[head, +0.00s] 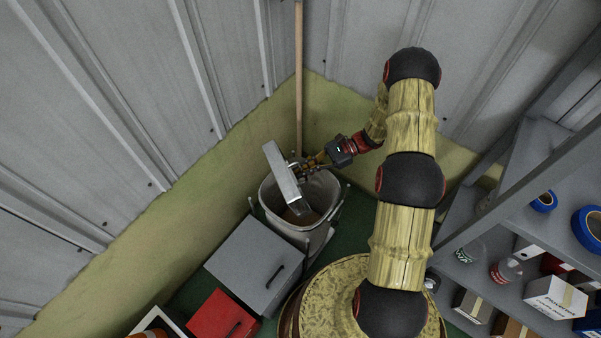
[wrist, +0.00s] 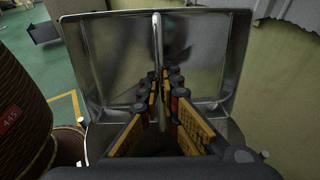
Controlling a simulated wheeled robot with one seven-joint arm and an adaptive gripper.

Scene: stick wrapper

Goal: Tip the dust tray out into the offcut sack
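The dust tray (head: 282,172) is a shiny metal pan. In the head view it is steeply tilted above the mouth of the offcut sack. The sack (head: 289,227) is pale grey, open at the top, and stands between upright posts in the corner. Some brown matter shows inside it. My gripper (head: 299,168) is at the tray's right side. In the wrist view the tray (wrist: 105,60) fills the middle, and my gripper (wrist: 163,95) has its fingers closed around the tray's upright bar handle (wrist: 157,45). The tray's inside is largely turned out of sight.
A grey cabinet (head: 253,265) and a red box (head: 222,316) stand in front-left of the sack. A wooden pole (head: 299,70) leans in the corner behind it. Shelves (head: 483,225) with boxes, jars and blue tape rolls stand at the right. Metal walls close off the back.

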